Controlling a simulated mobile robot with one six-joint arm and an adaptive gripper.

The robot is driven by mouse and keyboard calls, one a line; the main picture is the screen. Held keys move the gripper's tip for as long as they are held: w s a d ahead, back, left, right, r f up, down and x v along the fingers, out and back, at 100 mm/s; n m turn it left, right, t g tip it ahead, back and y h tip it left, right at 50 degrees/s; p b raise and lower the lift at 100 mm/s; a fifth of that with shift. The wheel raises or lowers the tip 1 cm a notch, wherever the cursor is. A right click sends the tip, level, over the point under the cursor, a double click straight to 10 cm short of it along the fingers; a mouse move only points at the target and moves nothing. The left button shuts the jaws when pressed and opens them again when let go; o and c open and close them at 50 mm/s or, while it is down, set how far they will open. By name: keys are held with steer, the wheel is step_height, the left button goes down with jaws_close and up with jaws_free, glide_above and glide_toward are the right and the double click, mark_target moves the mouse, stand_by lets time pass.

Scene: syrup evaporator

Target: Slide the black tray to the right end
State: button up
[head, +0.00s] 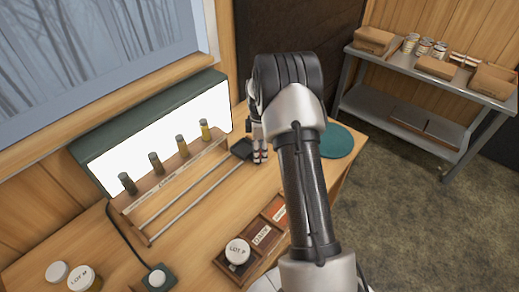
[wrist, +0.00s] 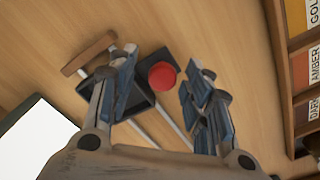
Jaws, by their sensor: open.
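The black tray (head: 241,149) sits on two thin metal rails (head: 195,197), at their right end in the head view. In the wrist view the tray (wrist: 144,101) lies close to a brown wooden end block (wrist: 90,53); I cannot tell whether they touch. A round red knob (wrist: 162,75) shows at the tray's edge. My gripper (wrist: 160,92) is open, pointing down over the tray, with the knob in the gap between its fingers and apart from both. In the head view my gripper (head: 260,156) is beside the tray, and my arm hides part of this area.
A lit panel (head: 160,130) stands behind a wooden rack (head: 172,180) with several vials. A compartment box (head: 262,236) with a LOT P jar (head: 238,251) is in front. A green round mat (head: 336,142) lies right. A metal shelf (head: 430,75) stands beyond.

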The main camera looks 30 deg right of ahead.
steer(key=shift+r, duration=0.1)
step_height(320, 180, up, 12)
stand_by(0.5)
steer(key=shift+a, duration=0.1)
stand_by(0.4)
